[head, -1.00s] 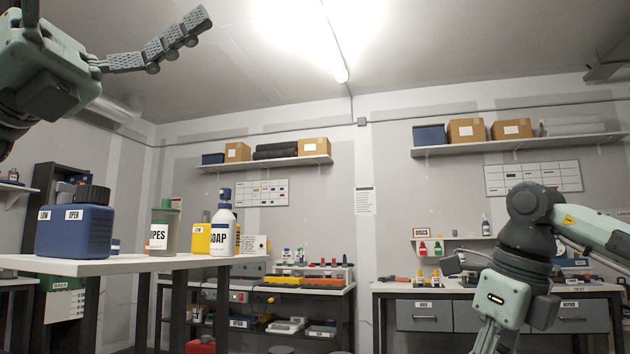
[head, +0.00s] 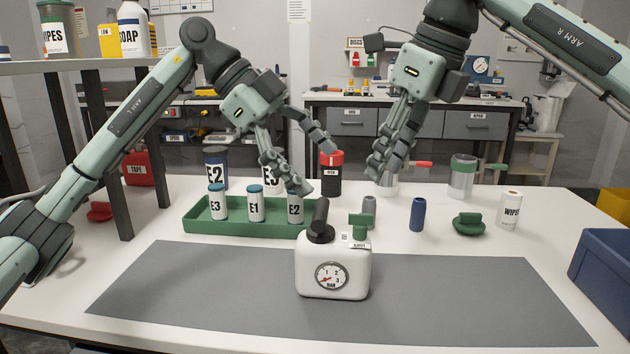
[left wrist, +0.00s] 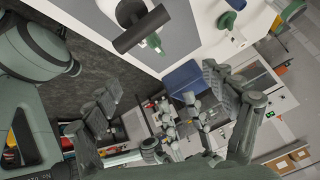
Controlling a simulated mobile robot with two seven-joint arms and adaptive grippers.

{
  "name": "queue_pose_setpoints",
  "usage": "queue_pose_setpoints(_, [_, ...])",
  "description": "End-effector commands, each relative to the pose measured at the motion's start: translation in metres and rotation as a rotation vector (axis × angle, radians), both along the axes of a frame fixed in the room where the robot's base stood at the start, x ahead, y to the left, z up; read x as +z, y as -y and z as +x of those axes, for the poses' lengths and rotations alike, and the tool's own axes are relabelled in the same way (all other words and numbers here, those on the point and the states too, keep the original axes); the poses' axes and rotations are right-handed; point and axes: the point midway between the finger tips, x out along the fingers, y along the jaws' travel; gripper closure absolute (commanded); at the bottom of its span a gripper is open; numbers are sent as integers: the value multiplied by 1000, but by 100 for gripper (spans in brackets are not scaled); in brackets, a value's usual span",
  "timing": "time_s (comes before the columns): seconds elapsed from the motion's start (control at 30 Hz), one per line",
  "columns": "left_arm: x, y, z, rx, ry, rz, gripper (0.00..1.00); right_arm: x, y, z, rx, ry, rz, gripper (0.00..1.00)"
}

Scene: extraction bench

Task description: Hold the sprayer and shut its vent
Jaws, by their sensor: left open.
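The sprayer (head: 333,272) stands upright on the grey mat, a white body with a pressure gauge on its front. A black handle (head: 320,222) rises from its top left; a green vent knob (head: 359,222) sits at its top right. My left gripper (head: 317,168) is open and empty, above and behind the sprayer, apart from it. In the left wrist view the dark handle (left wrist: 142,28) shows at the top, beyond the spread fingers. My right gripper (head: 381,172) hangs behind and right of the sprayer; its fingers overlap, so its opening is unclear.
A green tray (head: 200,228) with several labelled bottles stands behind left of the sprayer. A blue bottle (head: 417,215), a green piece (head: 468,224) and a wipes tub (head: 509,210) stand to the right. A blue bin (head: 605,265) is at the right edge. The grey mat (head: 470,300) is mostly clear.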

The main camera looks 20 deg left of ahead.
Motion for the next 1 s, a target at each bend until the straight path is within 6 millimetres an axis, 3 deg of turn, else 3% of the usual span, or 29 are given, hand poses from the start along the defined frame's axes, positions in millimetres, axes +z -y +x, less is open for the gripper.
queue_pose_setpoints(0.1, [-32, 4, 5, 136, -179, 124, 16, 0, 0, 0, 0, 0, 0, 66])
queue_pose_setpoints(0.3, [-59, 2, 7, 280, -312, 241, 16, 0, 0, 0, 0, 0, 0, 66])
queue_pose_setpoints(0.8, [-121, 24, 13, 296, -326, 251, 16, 0, 0, 0, 0, 0, 0, 66])
queue_pose_setpoints(1.0, [-132, 29, 15, 296, -324, 249, 16, 0, 0, 0, 0, 0, 0, 66])
